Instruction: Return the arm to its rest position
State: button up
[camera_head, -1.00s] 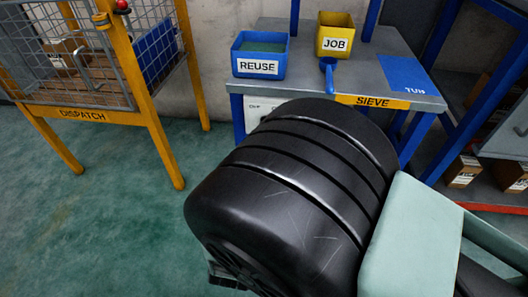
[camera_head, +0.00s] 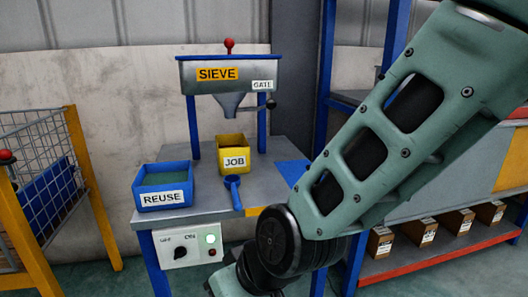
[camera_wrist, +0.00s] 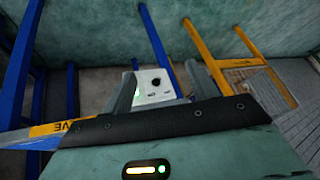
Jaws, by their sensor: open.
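My gripper (camera_wrist: 159,72) is open in the wrist view, with its two grey fingers apart and nothing between them. The white control box (camera_wrist: 155,86) of the sieve bench shows beyond the gap. In the head view my arm crosses the right side and bends at a dark joint low in the middle. The gripper's fingers cannot be made out in that view.
The bench (camera_head: 215,208) carries a blue REUSE bin (camera_head: 163,196), a yellow JOB bin (camera_head: 233,160), a blue scoop (camera_head: 233,190) and the SIEVE hopper (camera_head: 225,75). A yellow-framed cage (camera_head: 90,190) stands left. Shelves with boxes (camera_head: 455,225) stand right. Floor between cage and bench is clear.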

jog(key=s+d+r+g+h, duration=0.25)
jog(key=s+d, duration=0.25)
jog(key=d, duration=0.5)
jog(key=s+d+r+g+h, duration=0.1)
jog(key=s+d+h, duration=0.2)
jog(key=s+d, duration=0.55)
jog(key=w+r+p, duration=0.1)
jog(key=r+p, duration=1.1)
jog(key=w+d+r+p, duration=0.1)
jog(key=w+r+p, duration=0.1)
jog(key=r+p, duration=1)
jog(key=shift+d+r+p, duration=0.25)
jog(key=shift+p, duration=0.1)
